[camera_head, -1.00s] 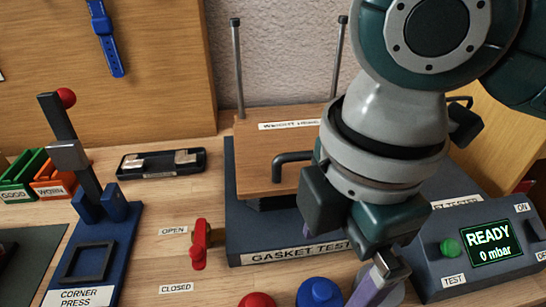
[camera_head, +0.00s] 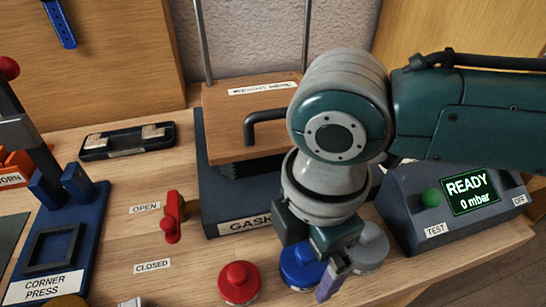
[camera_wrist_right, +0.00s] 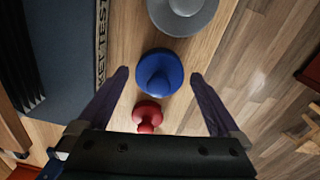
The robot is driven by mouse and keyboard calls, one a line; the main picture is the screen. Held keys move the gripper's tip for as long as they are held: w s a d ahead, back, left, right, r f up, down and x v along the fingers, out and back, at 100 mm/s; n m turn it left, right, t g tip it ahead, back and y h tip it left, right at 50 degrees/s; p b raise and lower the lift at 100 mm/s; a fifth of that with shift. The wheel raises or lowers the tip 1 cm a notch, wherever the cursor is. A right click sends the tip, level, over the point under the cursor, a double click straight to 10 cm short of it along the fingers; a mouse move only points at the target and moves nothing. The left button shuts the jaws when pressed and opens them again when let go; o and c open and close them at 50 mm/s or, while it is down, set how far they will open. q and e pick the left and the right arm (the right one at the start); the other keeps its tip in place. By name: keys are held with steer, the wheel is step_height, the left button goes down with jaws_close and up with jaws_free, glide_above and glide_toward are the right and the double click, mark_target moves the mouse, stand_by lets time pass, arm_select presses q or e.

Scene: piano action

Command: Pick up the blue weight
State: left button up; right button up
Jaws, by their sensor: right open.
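The blue weight (camera_head: 302,268) is a round disc with a knob, standing on the table in front of the gasket tester in the head view. It also shows in the right wrist view (camera_wrist_right: 160,73), just beyond and between the fingertips. My right gripper (camera_head: 328,283) is directly beside and above the blue weight, partly covering it in the head view. In the right wrist view its two fingers (camera_wrist_right: 161,75) are spread apart with nothing held between them. My left gripper is not in view.
A red weight (camera_head: 239,283) stands left of the blue one and a grey weight (camera_head: 370,246) right of it. The gasket tester (camera_head: 215,190) is behind. A red valve lever (camera_head: 172,218) is at left, a control box (camera_head: 440,215) reading READY at right.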

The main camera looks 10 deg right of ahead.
jaws_close()
stand_by(0.8)
steer(key=shift+r, duration=0.1)
